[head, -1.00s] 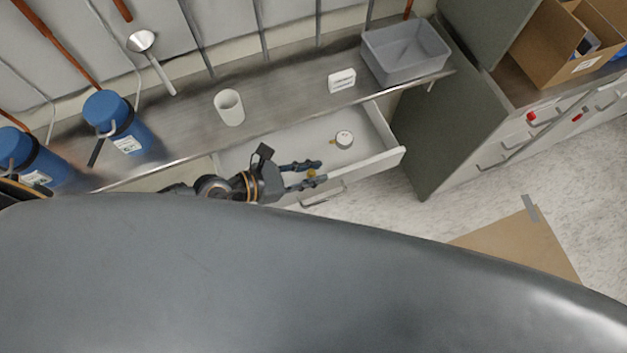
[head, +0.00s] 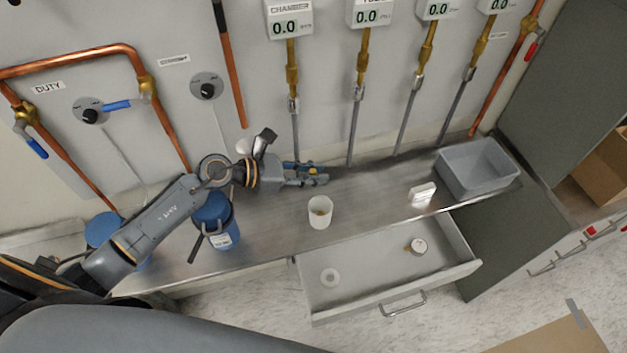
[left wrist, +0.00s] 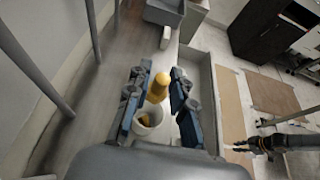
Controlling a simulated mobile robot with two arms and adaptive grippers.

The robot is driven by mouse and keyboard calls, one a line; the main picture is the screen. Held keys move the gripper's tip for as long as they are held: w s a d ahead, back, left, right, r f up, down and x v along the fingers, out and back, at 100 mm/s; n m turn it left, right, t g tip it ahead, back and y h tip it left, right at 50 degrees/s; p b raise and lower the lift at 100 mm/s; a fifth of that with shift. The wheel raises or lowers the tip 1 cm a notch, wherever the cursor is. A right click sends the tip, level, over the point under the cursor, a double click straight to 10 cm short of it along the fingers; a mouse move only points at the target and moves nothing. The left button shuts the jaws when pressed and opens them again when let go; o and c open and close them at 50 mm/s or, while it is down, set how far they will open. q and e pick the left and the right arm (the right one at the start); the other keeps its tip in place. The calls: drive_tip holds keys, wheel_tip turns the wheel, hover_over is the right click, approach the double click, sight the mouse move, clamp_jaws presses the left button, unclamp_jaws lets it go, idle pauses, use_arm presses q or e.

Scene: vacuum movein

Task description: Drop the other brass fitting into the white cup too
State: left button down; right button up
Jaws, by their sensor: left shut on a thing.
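My left gripper (head: 314,175) is shut on a brass fitting (left wrist: 158,88), held above the counter. In the head view the fitting (head: 313,171) is a small yellow spot between the fingertips. The white cup (head: 320,214) stands upright on the steel counter, just below the gripper in the picture. Another brass piece (left wrist: 145,122) lies inside the cup. A dark arm end, seemingly my right gripper (left wrist: 236,146), shows at the right of the wrist view; its fingers are unclear.
An open drawer (head: 358,293) below the counter holds a round gauge (head: 418,246) and a white ring (head: 330,276). A grey bin (head: 478,172) and a small white box (head: 422,194) stand to the right. Blue canisters (head: 214,222) stand left. Pipes line the wall.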

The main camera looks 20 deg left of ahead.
use_arm(q)
drive_tip(key=shift+d+f+b, duration=0.15)
drive_tip(key=shift+f+b, duration=0.15)
drive_tip(key=shift+f, duration=0.3)
wheel_tip(320, 180, down, 4)
drive_tip(key=b, duration=0.3)
drive_tip(key=shift+f, duration=0.2)
drive_tip(key=c, duration=1.2)
unclamp_jaws()
drive_tip(key=shift+o, duration=0.6)
drive_tip(key=v, duration=1.2)
